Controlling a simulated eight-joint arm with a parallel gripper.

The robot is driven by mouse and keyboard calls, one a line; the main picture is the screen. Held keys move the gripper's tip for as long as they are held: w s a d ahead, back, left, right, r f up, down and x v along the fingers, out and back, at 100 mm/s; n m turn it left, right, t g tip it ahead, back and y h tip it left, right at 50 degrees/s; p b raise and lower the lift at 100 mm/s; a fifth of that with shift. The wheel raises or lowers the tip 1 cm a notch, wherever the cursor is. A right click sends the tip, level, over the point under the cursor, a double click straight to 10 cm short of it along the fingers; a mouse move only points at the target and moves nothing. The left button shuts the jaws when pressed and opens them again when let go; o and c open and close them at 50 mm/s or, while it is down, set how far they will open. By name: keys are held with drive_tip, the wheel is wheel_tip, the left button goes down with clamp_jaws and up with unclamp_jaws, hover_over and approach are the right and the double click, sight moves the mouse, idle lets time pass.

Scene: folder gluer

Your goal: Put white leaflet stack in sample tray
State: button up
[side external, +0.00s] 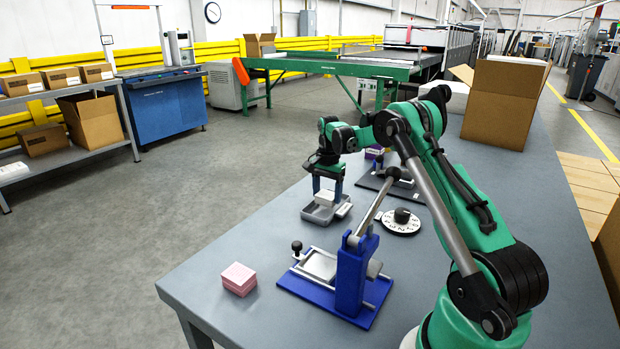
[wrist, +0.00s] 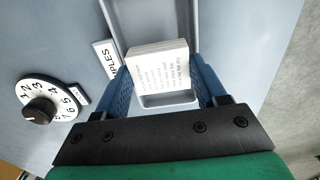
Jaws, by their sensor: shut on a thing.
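The white leaflet stack (wrist: 158,68) is held between the two blue fingers of my gripper (wrist: 163,90) in the wrist view. Printed text shows on its top face. In the side view the white stack (side external: 324,198) is at my gripper (side external: 327,188), over the grey sample tray (side external: 318,216). The tray also shows behind the stack in the wrist view (wrist: 204,30), with a label reading "...PLES" beside it. I cannot tell whether the stack touches the tray floor.
A numbered dial (side external: 402,220) with a black knob lies right of the tray. A blue fixture (side external: 355,275) with a lever stands in front. A pink block stack (side external: 239,278) is at the front left. A cardboard box (side external: 500,105) stands at the back.

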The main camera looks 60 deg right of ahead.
drive_tip(key=shift+f, duration=0.3)
drive_tip(key=shift+f, duration=0.25)
drive_tip(key=o, duration=1.2)
drive_tip(key=shift+o, duration=0.2)
drive_tip(key=shift+s, duration=0.1)
